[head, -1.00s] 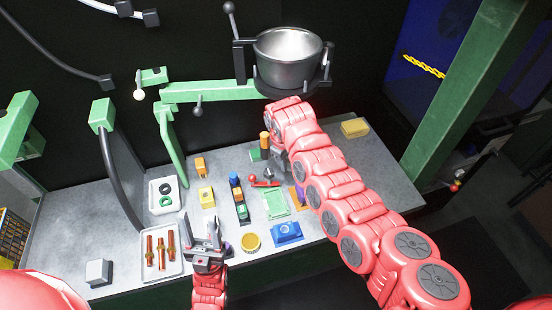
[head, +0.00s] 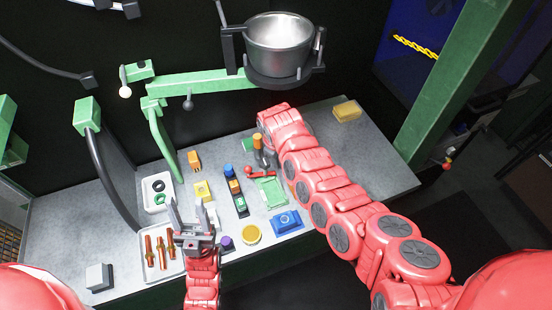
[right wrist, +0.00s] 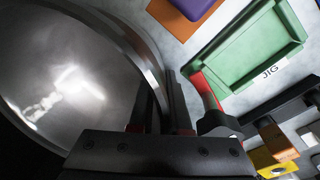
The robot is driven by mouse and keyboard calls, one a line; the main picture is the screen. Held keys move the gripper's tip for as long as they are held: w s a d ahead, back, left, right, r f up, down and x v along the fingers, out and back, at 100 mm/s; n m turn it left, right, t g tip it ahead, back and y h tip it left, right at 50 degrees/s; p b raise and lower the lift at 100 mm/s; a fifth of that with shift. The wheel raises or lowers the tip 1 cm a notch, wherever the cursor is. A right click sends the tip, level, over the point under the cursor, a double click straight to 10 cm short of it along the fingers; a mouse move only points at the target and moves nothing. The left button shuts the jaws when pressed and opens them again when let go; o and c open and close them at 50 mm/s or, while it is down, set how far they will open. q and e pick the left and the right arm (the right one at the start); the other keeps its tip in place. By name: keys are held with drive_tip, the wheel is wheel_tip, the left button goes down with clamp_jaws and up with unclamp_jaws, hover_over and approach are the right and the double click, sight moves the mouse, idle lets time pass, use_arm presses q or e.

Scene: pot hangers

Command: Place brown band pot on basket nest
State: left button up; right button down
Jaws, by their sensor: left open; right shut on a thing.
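A shiny metal pot (head: 280,45) sits upright in the dark basket nest (head: 282,84) at the end of a green support arm in the head view. No brown band shows clearly. The right wrist view has a large curved metal pot surface (right wrist: 65,85) filling its left side. My right gripper (right wrist: 160,105) is shut at that pot's edge. In the head view my right arm ends just below the basket, and its fingertips cannot be made out. My left gripper (head: 192,208) is open and empty above the bench, near the tray of orange-brown rods (head: 178,270).
The green support arm (head: 205,82) crosses above the bench. A green jig tray (right wrist: 245,50), a red-handled part (right wrist: 207,92) and several small coloured blocks lie below. A yellow block (head: 346,110) lies at the back right. The bench's right part is largely clear.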

drive_tip(key=shift+s+d, duration=0.1)
drive_tip(key=shift+d, duration=0.15)
drive_tip(key=c, duration=0.9)
unclamp_jaws()
drive_tip(key=shift+a, duration=0.1)
drive_tip(key=shift+o, duration=0.2)
